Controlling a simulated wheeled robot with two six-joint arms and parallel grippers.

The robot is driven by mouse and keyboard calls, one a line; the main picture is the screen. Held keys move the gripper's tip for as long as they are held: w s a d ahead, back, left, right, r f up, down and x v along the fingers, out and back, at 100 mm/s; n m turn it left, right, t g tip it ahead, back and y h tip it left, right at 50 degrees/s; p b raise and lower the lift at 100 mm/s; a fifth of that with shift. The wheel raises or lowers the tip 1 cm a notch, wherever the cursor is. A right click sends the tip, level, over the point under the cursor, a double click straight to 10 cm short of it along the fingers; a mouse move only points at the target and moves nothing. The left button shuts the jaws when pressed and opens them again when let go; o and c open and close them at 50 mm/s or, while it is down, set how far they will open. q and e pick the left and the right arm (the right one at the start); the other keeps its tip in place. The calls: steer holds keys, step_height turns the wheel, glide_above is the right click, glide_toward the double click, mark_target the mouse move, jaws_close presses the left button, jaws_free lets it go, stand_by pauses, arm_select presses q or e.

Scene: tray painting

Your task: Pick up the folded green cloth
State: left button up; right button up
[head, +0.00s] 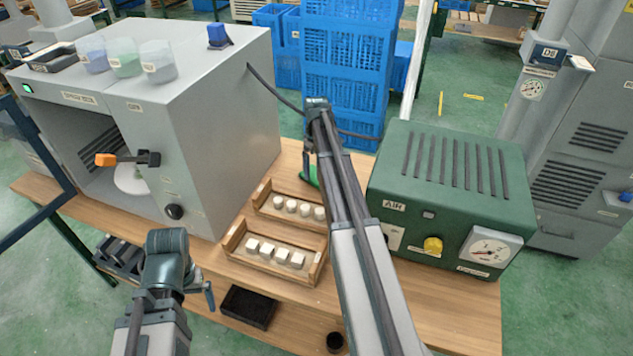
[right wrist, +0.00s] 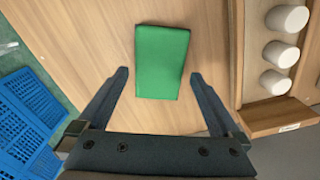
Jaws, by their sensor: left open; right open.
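The folded green cloth (right wrist: 162,62) is a flat rectangle on the wooden bench in the right wrist view. My right gripper (right wrist: 159,77) is open and empty, with its fingertips on either side of the cloth's lower part in the picture, apart from it. In the head view only a sliver of the cloth (head: 308,172) shows beside my right arm, which hides the rest. My left gripper (head: 120,256) is open at the lower left, in front of the grey cabinet and far from the cloth.
Two wooden trays of white pieces, a rear one (head: 262,192) and a front one (head: 232,243), stand near the cloth. A green air unit (head: 450,170) is to the right, a grey spray cabinet (head: 215,130) to the left. Blue crates (head: 345,75) stand behind the bench.

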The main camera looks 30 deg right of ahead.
mark_target(316, 175)
step_height(316, 175, down, 3)
steer(key=shift+f+b, duration=0.2)
steer(key=shift+b, duration=1.05)
steer(key=shift+r, duration=0.1)
steer(key=c, duration=1.2)
step_height(316, 175, up, 10)
steer(key=p, duration=1)
